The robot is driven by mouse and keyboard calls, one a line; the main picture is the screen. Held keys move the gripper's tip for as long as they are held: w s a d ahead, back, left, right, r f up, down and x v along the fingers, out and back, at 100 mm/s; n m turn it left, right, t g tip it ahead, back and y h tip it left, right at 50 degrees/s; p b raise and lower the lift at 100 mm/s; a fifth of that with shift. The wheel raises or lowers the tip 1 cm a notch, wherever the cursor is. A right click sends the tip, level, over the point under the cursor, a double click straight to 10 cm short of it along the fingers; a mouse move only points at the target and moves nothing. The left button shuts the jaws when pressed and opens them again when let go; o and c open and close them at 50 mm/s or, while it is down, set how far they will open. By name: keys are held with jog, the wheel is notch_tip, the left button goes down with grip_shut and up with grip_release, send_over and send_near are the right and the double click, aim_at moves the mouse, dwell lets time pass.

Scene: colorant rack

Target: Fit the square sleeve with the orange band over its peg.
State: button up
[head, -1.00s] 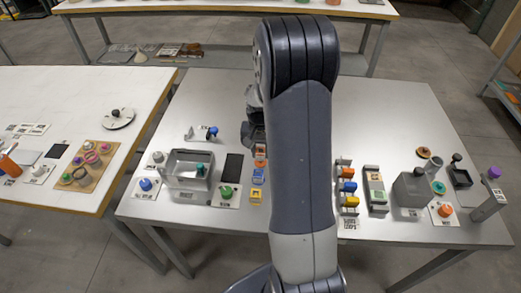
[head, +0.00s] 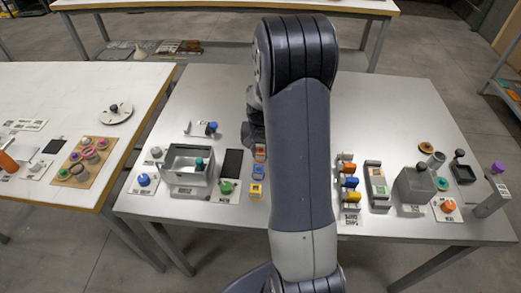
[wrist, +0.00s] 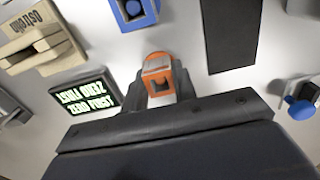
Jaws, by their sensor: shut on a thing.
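In the wrist view, the square sleeve with the orange band (wrist: 158,76) is between the two dark fingers of my gripper (wrist: 160,92). The fingers are shut on it, and a square opening shows in its top. A blue-banded square block (wrist: 133,12) is just beyond it, apart from the fingers. In the head view, my gripper (head: 253,135) is partly hidden behind my arm, by an orange piece (head: 259,152) at the far end of a short row. I cannot tell which peg belongs to the sleeve, nor whether the sleeve is clear of its support.
A dark pad (wrist: 232,32) lies to the right of the sleeve in the wrist view, with a blue knob (wrist: 302,106) farther right. A dark lettered sign (wrist: 84,98) is at the left. Coloured pieces on a stand (head: 349,183) are right of my arm.

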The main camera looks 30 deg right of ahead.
jog(key=o, duration=1)
jog(key=shift+r, duration=0.15)
notch_tip(320, 180, up, 11)
jog(key=shift+f, duration=0.2)
jog(key=shift+f, duration=0.1)
notch_tip(320, 180, down, 10)
jog(key=shift+f, duration=0.2)
jog(key=shift+r+p, duration=0.4)
jog(key=shift+f, duration=0.1)
